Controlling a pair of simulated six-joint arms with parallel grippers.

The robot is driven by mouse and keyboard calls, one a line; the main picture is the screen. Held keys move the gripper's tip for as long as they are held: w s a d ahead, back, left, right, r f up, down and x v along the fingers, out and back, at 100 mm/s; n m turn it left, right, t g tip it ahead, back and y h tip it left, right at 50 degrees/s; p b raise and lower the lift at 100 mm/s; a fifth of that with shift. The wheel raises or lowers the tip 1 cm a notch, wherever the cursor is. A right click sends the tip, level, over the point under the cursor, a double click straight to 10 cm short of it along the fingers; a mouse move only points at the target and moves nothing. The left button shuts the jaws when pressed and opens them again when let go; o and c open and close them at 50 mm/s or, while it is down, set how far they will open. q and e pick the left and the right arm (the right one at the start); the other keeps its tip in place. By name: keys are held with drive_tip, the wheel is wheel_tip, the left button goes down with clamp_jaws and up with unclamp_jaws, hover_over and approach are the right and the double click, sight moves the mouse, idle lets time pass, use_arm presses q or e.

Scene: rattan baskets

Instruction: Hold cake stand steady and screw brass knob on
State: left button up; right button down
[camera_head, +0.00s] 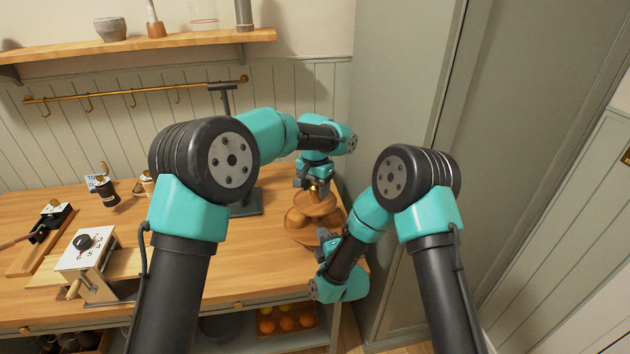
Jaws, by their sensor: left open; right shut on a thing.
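The cake stand is wooden and tiered, near the right end of the counter. Its upper plate (315,206) sits above a wider lower plate (302,238). My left gripper (313,187) points down over the top of the stand, open, with the brass knob (315,192) between or just below its fingers; I cannot tell whether they touch it. My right gripper (324,236) is low at the front right of the stand, shut on the stand at the lower plate. Its fingertips are mostly hidden by its own body.
Round brown buns (296,219) sit on the lower plate. A dark stand with an upright post (247,203) is left of it. A white-faced dial device (86,250) and small cups (107,191) are farther left. A tall cabinet (400,90) bounds the right.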

use_arm(q)
drive_tip(key=c, duration=0.9)
drive_tip(key=o, duration=1.1)
wheel_tip(320, 180, up, 12)
